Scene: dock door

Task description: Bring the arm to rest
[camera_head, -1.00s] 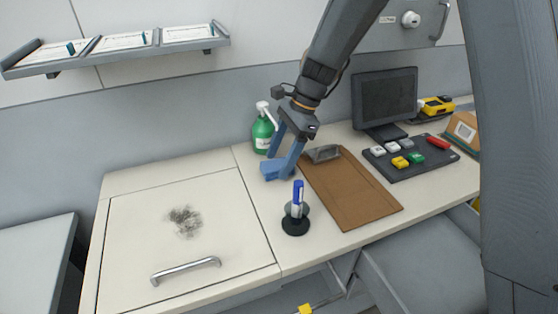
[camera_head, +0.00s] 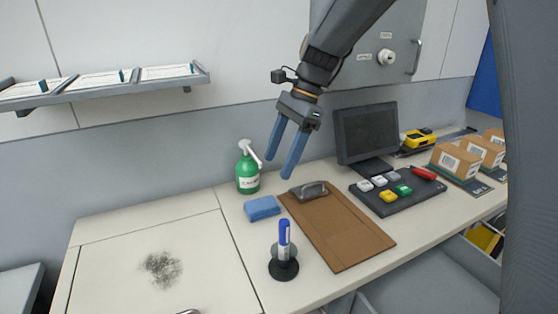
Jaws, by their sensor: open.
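My gripper (camera_head: 279,171) is open and empty, its two blue fingers pointing down above the desk. It hangs in front of the wall, over the area between the green spray bottle and the clipboard. A blue sponge (camera_head: 262,208) lies on the desk below it, apart from the fingers. My arm (camera_head: 335,40) comes down from the top of the picture.
Near the gripper stand a green spray bottle (camera_head: 247,170), a clipboard (camera_head: 340,233), a marker in a holder (camera_head: 284,250), a monitor (camera_head: 367,134) and a button panel (camera_head: 398,192). A dark smudge (camera_head: 161,269) marks the left desk panel. A shelf (camera_head: 110,92) hangs at left.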

